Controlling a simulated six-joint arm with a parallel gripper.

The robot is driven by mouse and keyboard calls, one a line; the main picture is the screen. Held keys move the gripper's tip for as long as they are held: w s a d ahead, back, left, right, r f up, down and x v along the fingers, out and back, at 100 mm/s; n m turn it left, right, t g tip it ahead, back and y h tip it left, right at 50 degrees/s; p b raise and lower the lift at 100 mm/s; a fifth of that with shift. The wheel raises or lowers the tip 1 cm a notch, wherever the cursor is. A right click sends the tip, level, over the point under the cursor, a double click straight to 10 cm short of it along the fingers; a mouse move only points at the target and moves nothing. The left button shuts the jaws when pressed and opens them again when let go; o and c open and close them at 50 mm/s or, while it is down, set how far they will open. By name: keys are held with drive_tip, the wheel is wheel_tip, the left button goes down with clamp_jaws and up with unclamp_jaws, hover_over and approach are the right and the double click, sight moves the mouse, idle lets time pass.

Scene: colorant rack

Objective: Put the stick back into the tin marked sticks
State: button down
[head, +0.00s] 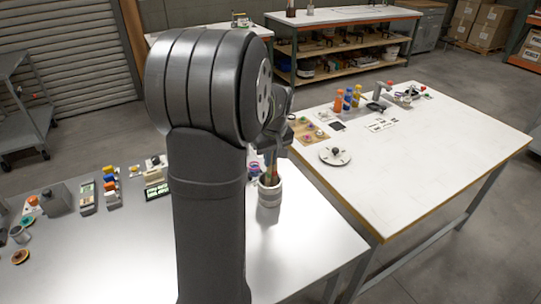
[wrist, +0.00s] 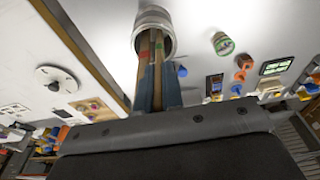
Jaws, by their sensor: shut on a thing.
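The tin (head: 270,194) is a pale, banded cylinder standing upright near the right end of the near bench. My gripper (head: 273,148) is directly above it, pointing down, and is shut on a stick. In the wrist view the tin (wrist: 154,18) is at the top centre. Brown sticks (wrist: 157,62) with red and green marks run between its mouth and my gripper (wrist: 158,95). The held stick is hard to tell from the others. I cannot tell how far its lower end is inside the tin. No label is readable on the tin.
A small green-topped jar (wrist: 222,44) stands beside the tin. The white table (head: 410,160) at right holds a round dish (head: 335,156) and bottles (head: 339,101). The bench front right of my arm is clear.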

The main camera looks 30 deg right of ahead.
drive_tip(key=c, duration=1.5)
unclamp_jaws()
drive_tip(key=s+r, duration=0.1)
drive_tip(key=r, duration=1)
drive_tip(key=s+r, duration=0.1)
drive_tip(key=r, duration=0.5)
drive_tip(key=shift+s+r, duration=0.15)
drive_tip(key=shift+s, duration=0.2)
drive_tip(key=w+f, duration=0.1)
drive_tip(key=f, duration=1)
drive_tip(key=w+f, duration=0.1)
drive_tip(key=f, duration=0.5)
drive_tip(key=shift+w+f, duration=0.15)
drive_tip(key=shift+w, duration=0.2)
drive_tip(key=shift+r, duration=0.55)
